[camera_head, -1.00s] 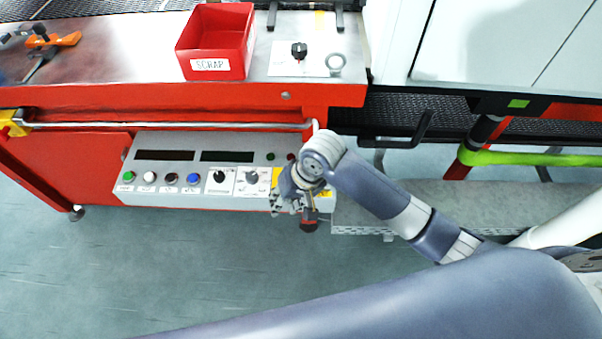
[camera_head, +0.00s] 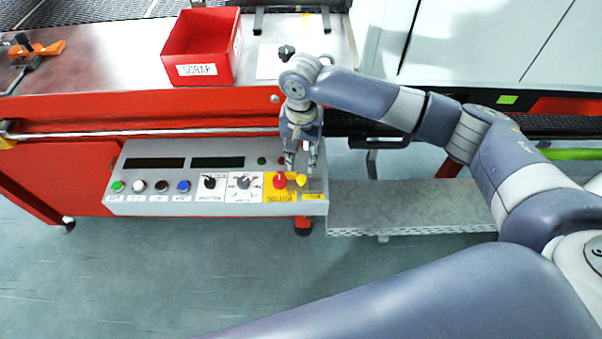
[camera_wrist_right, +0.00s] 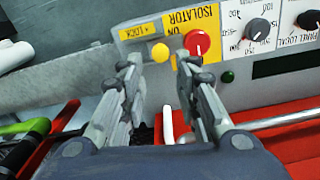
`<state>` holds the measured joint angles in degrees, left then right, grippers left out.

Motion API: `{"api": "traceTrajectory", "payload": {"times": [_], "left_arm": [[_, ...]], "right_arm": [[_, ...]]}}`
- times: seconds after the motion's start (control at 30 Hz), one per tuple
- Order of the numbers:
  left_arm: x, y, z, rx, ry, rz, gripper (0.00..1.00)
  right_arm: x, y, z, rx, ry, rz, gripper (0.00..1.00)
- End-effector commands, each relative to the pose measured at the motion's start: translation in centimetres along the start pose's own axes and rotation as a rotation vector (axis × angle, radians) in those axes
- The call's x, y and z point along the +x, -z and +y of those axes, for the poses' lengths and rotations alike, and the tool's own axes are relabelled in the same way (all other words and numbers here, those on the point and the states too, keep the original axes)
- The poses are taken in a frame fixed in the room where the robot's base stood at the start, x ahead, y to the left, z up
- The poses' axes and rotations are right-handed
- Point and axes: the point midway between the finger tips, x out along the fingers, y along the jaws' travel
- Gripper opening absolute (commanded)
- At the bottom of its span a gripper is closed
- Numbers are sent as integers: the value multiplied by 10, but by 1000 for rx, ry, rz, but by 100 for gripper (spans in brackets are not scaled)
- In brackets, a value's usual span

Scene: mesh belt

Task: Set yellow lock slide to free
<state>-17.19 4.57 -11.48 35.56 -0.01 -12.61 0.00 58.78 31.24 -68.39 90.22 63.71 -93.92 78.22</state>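The yellow lock slide (camera_head: 301,179) is a small yellow knob at the right end of the grey control panel (camera_head: 140,207). In the right wrist view the yellow lock slide (camera_wrist_right: 160,52) sits under a yellow label reading LOCK, beside the red isolator knob (camera_wrist_right: 197,42). My right gripper (camera_head: 301,172) is over that end of the panel. In the right wrist view my right gripper (camera_wrist_right: 160,70) has its fingers apart, with the yellow knob showing between and beyond the tips. Nothing is held. I cannot tell whether a finger touches it. My left gripper is not in view.
A red SCRAP bin (camera_head: 203,74) stands on the bench above. A metal rail (camera_head: 150,133) runs above the panel. A grey perforated step (camera_head: 410,210) lies to the right.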

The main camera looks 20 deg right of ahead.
Motion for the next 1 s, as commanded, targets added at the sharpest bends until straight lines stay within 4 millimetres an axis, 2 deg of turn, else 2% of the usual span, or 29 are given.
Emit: {"api": "traceTrajectory", "payload": {"times": [0.03,0.2,0.4,0.53,0.8,0.93,1.0], "left_arm": [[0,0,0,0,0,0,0],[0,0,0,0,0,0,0],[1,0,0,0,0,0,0],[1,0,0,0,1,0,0],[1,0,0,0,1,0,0],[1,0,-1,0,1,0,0],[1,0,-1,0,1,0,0]], "right_arm": [[12,0,0,1,-2,-2,30],[44,0,0,0,-2,-1,30],[68,0,0,-2,0,1,30],[75,0,0,-2,1,2,30],[76,0,0,-2,1,2,30],[76,0,0,-2,1,2,0],[76,0,0,-2,1,2,0]]}}
